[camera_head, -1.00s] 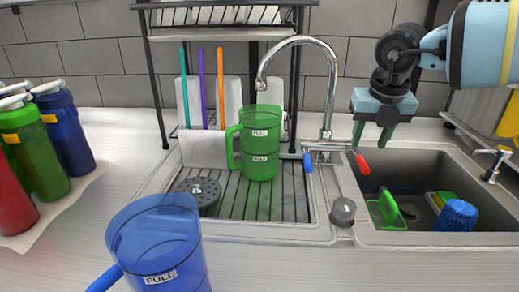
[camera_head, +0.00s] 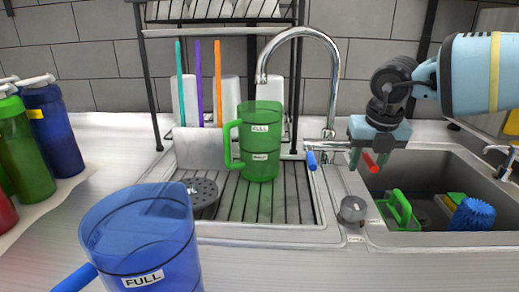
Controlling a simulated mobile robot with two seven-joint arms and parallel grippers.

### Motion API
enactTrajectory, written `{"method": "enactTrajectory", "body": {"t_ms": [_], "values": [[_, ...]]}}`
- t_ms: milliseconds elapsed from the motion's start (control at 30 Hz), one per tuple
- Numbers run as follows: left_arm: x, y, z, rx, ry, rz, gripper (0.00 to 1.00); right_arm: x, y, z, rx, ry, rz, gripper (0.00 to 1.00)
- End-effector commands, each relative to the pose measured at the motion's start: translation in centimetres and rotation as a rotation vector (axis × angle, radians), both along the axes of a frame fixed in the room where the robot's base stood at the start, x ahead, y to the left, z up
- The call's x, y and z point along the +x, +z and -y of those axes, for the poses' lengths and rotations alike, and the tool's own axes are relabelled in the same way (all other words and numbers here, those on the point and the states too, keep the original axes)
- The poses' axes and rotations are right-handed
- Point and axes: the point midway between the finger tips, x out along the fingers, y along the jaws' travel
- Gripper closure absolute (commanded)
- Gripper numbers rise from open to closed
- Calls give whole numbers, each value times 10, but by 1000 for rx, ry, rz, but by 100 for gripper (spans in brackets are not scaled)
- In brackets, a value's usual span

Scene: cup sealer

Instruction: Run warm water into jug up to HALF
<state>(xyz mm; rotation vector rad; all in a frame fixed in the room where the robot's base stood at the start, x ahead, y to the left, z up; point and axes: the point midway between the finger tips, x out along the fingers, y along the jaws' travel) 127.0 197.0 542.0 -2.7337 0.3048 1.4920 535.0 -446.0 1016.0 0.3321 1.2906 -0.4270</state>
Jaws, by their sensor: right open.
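A green see-through jug (camera_head: 260,143) stands upright on the ribbed drainboard under the spout, with a FULL label above a HALF label; I cannot make out any water in it. The chrome tap (camera_head: 328,95) arches over it. Its blue handle (camera_head: 311,161) is on the left and its red handle (camera_head: 370,162) on the right. My right gripper (camera_head: 365,168) is open at the red handle, with its fingers pointing down on either side of it; I cannot tell whether they touch it. My left gripper is not in view.
A blue jug (camera_head: 143,240) marked FULL stands on the counter in front. Bottles (camera_head: 52,128) stand at the left. A sink basin (camera_head: 430,175) with a green brush (camera_head: 400,209) and a blue scrubber (camera_head: 472,214) is at the right. A dish rack (camera_head: 215,32) stands behind.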

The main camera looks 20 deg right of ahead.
Motion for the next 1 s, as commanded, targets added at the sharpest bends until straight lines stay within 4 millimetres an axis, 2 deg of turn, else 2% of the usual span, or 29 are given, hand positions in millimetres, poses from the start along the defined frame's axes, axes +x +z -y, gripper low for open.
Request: {"method": "enactTrajectory", "body": {"t_ms": [67,300,567,1000], "values": [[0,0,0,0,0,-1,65,0,0,0,0,0,0,63],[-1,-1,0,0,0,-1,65,0,0,0,1,0,0,94],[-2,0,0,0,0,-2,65,1,2,-1,2,2,1,94],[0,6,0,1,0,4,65,5,19,-1,3,3,10,94]]}}
